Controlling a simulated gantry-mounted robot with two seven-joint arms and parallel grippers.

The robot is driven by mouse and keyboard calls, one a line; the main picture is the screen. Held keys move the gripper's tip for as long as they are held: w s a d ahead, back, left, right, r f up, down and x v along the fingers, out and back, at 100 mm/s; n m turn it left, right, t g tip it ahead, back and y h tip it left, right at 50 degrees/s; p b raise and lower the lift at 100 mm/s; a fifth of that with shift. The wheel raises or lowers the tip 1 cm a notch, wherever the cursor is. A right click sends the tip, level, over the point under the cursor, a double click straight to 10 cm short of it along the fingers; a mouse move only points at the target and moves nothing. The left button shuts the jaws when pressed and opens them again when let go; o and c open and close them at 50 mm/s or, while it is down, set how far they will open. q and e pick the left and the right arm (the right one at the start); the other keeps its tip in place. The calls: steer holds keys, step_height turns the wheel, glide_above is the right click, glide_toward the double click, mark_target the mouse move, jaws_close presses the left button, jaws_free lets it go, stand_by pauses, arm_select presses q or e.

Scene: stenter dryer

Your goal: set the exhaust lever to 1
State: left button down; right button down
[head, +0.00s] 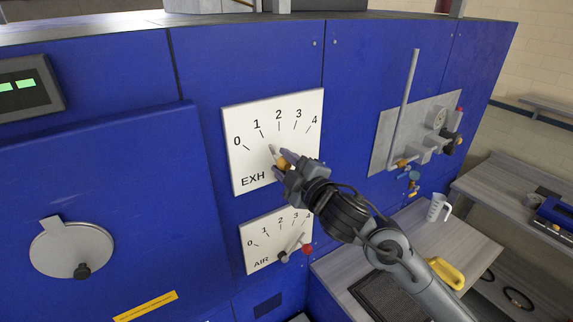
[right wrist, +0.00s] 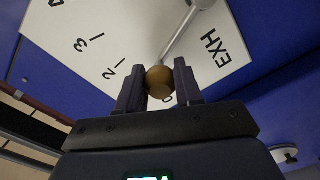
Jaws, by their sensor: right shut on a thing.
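The exhaust dial (head: 242,167) is a white plate marked EXH with a scale from 0 to 4, on the blue panel. Its grey lever (right wrist: 181,32) ends in a yellow-brown knob (right wrist: 160,82). My right gripper (head: 285,164) is shut on this knob, with one finger on each side of it. In the head view, a pale bar end shows below the 1 mark, left of the gripper. My gripper hides much of the lever, so its exact setting is hard to tell. My left gripper is not in view.
The AIR dial (head: 258,241) with a red-knobbed lever (head: 307,249) sits just below my right arm. A grey plate with valves and a gauge (head: 438,118) is to the right. A bench (head: 452,242) holds a white jug (head: 436,207) and a yellow-handled item (head: 446,273).

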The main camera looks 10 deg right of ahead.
steer(key=shift+a, duration=0.1)
steer(key=c, duration=0.8)
jaws_free()
steer(key=shift+s, duration=0.25)
steer(key=b+v, duration=0.1)
steer(key=v, duration=0.9)
steer(key=shift+s, duration=0.15)
